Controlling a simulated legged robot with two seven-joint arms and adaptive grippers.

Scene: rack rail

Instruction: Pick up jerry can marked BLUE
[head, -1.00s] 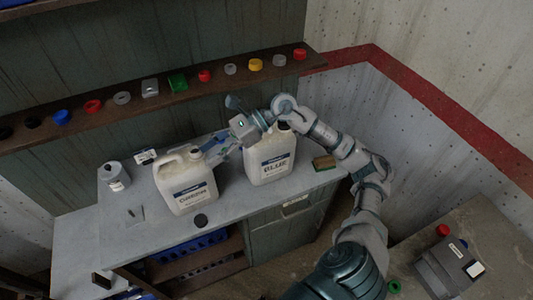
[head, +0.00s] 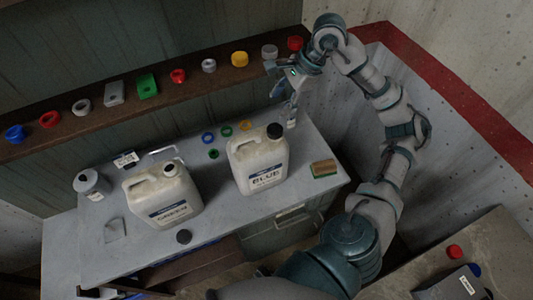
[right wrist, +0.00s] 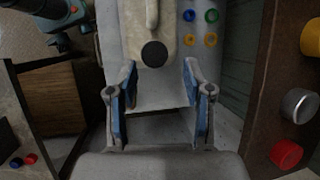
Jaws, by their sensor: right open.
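The jerry can marked BLUE (head: 258,162) stands upright on the grey workbench, with a black cap on top. In the right wrist view the can (right wrist: 149,25) shows from above, its black cap close to the space between the fingertips. The jerry can marked GREEN (head: 164,197) stands to its left. My right gripper (head: 283,93) is above and behind the BLUE can, to its right, apart from it. In the right wrist view my right gripper (right wrist: 160,75) has its blue-padded fingers spread and empty. My left gripper is not in view.
A wooden shelf (head: 100,122) with several coloured caps runs behind the bench (head: 225,208). A sponge-like block (head: 324,168) lies right of the BLUE can. Several coloured rings (head: 226,131) lie behind it. A small grey container (head: 90,183) stands at the left.

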